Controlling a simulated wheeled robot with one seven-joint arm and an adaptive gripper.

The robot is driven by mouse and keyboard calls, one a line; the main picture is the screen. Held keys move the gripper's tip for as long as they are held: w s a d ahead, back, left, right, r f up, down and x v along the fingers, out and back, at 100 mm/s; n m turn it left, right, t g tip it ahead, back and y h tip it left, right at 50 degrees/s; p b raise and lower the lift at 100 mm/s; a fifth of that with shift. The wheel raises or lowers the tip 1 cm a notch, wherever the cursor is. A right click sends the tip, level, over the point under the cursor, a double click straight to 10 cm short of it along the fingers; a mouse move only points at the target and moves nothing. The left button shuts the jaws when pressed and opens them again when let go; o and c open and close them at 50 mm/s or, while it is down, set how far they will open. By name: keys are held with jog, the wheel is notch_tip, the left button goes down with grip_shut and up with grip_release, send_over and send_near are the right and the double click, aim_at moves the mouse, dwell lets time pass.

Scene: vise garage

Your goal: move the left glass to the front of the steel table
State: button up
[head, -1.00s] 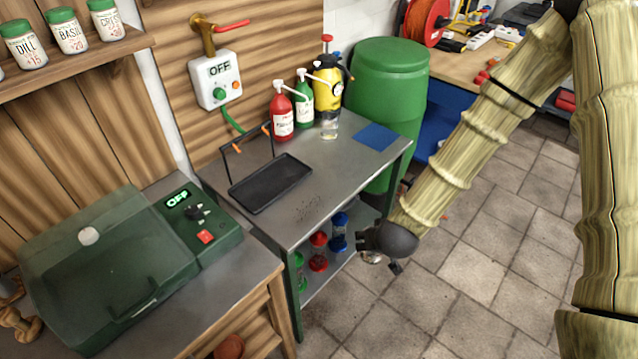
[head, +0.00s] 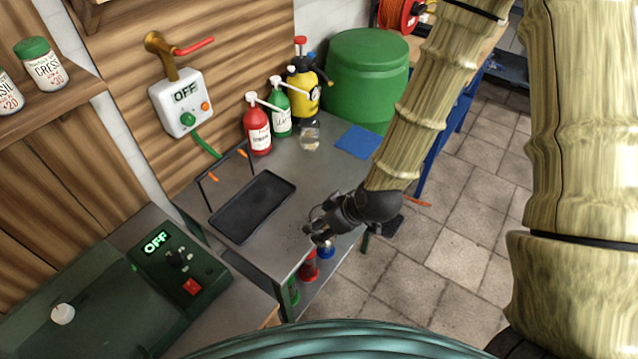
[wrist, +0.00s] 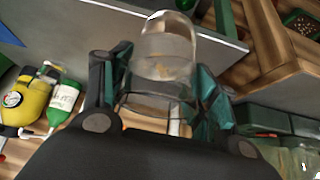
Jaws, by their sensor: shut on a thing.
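My gripper (head: 318,230) is at the near, front edge of the steel table (head: 290,215) in the head view. In the wrist view my gripper (wrist: 160,100) is shut on a clear glass (wrist: 166,55), with one finger on each side of it. The held glass is hard to make out in the head view, mostly hidden by the gripper. I cannot tell whether it touches the table top. Another clear glass (head: 309,140) stands at the back of the table, in front of the bottles.
A black tray (head: 252,206) lies left of my gripper. A red bottle (head: 257,128), a green bottle (head: 281,110) and a yellow sprayer (head: 303,92) stand at the back. A blue mat (head: 358,142) lies at the right. Bare table lies between tray and mat.

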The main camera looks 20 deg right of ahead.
jog(key=shift+w+r+b, duration=0.1)
jog(key=shift+w+b, duration=0.2)
jog(key=shift+w, duration=0.05)
jog(key=shift+w+d+b, duration=0.2)
jog(key=shift+w+b, duration=0.3)
jog(key=shift+b, duration=0.15)
jog(key=shift+w+d+b, duration=0.2)
jog(key=shift+w+b, duration=0.3)
jog(key=shift+b, duration=0.1)
jog(key=shift+w+d+f+p, duration=0.65)
jog(key=shift+w+p, duration=0.45)
jog(key=shift+w, duration=1.05)
jog(key=shift+w+d+f+p, duration=0.45)
jog(key=shift+w+f+p, duration=0.6)
jog(key=shift+w, duration=1.1)
jog(key=shift+w+d+f+p, duration=0.6)
jog(key=shift+w+p, duration=0.6)
jog(key=shift+w, duration=0.95)
jog(key=shift+f, duration=0.2)
jog(key=o, duration=1.3)
jog(key=shift+r, duration=0.1)
